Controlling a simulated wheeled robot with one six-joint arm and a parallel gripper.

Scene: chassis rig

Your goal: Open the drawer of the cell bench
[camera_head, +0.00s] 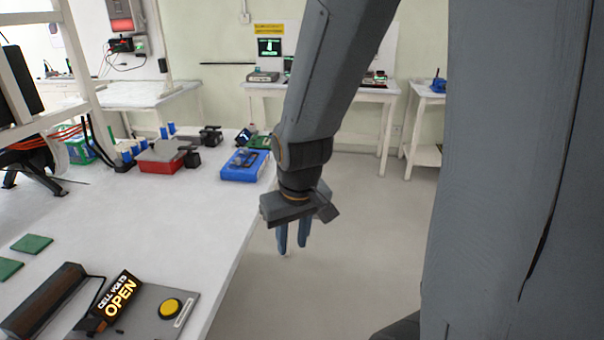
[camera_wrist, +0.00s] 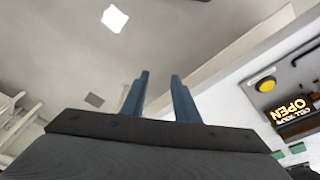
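The white cell bench (camera_head: 200,218) fills the left of the head view. Its right edge runs beside my gripper (camera_head: 292,244). My gripper hangs pointing down over the floor, just off that edge. Its two blue fingers are apart with nothing between them. The wrist view also shows the gripper (camera_wrist: 158,80) open and empty, with the bench (camera_wrist: 232,98) to its right. No drawer front or handle can be made out in either view.
A panel with a yellow button (camera_head: 170,308) and an "OPEN" sign (camera_head: 119,297) lies at the bench's near end. A blue tray (camera_head: 243,177) and red bin (camera_head: 160,166) stand farther back. The floor (camera_head: 345,230) right of the bench is clear.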

